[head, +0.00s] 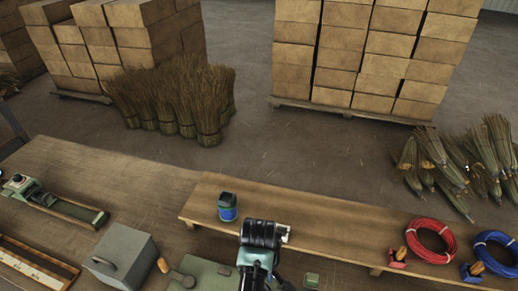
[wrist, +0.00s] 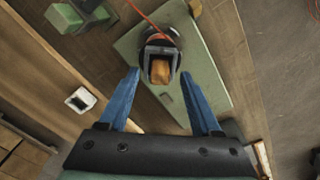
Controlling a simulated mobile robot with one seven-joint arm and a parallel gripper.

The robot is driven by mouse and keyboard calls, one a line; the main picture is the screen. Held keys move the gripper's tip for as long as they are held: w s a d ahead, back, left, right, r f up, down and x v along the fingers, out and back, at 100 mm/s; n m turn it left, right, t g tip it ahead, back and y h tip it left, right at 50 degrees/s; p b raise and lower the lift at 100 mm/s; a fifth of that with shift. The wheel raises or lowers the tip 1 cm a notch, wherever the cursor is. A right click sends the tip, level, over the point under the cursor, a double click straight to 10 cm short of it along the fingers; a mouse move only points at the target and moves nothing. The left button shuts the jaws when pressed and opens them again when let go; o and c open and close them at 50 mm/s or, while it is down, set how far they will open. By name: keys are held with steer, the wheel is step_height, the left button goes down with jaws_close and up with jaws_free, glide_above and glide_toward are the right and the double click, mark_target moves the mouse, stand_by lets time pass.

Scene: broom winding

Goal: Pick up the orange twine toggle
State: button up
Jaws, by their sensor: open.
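The orange-brown toggle (wrist: 160,72) shows in the wrist view, seated in a dark square-mouthed holder (wrist: 174,52) on a green board (wrist: 208,98). A thin orange twine (wrist: 149,20) runs from the holder toward the upper left. My gripper (wrist: 160,75) is open, its blue fingers on the left and right of the toggle in the picture. I see a gap on both sides and cannot tell the height above it. In the head view, my dark wrist covers this spot; part of the green board (head: 205,272) shows beside it.
A grey metal box (head: 121,256) and a wooden-handled tool (head: 163,265) stand left of the board. A blue-banded container (head: 227,207) sits on the raised plank (head: 330,228). A red coil (head: 430,240) and a blue coil (head: 494,252) lie at the right.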

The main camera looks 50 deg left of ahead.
steer(key=shift+f, duration=0.7)
jaws_close()
